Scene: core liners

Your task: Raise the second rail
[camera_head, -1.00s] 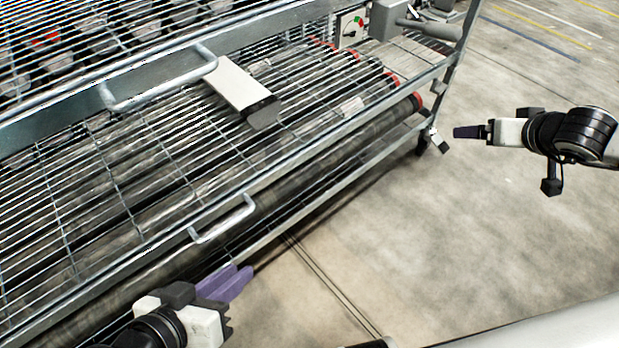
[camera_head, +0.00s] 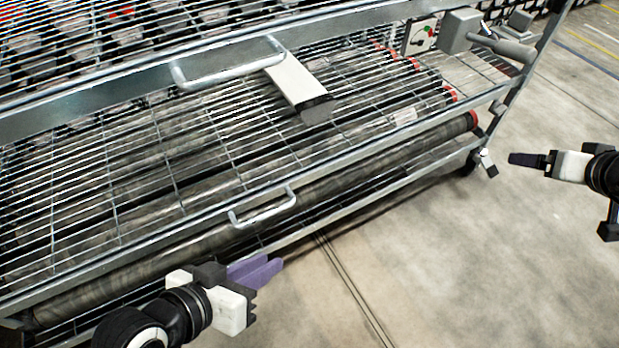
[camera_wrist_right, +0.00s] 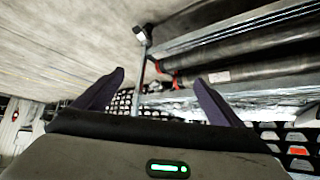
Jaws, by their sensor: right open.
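A large metal cart has wire-mesh front sections edged by grey rails. The upper rail (camera_head: 100,90) carries a bent handle (camera_head: 230,72). The lower rail (camera_head: 150,240) carries a second handle (camera_head: 262,210). Both handles are free of my grippers. My left gripper (camera_head: 268,268) has purple fingers and is just in front of and below the lower handle, apart from it. Its finger gap is unclear. My right gripper (camera_head: 515,160) is over the floor right of the cart's corner. In the right wrist view its fingers (camera_wrist_right: 160,90) are spread and empty.
Long dark tubes with red ends (camera_head: 473,120) lie behind the mesh. A pale flat bar (camera_head: 297,85) rests by the upper rail. A grey control box with buttons (camera_head: 421,36) is at the cart's right end. The concrete floor (camera_head: 450,260) in front is clear.

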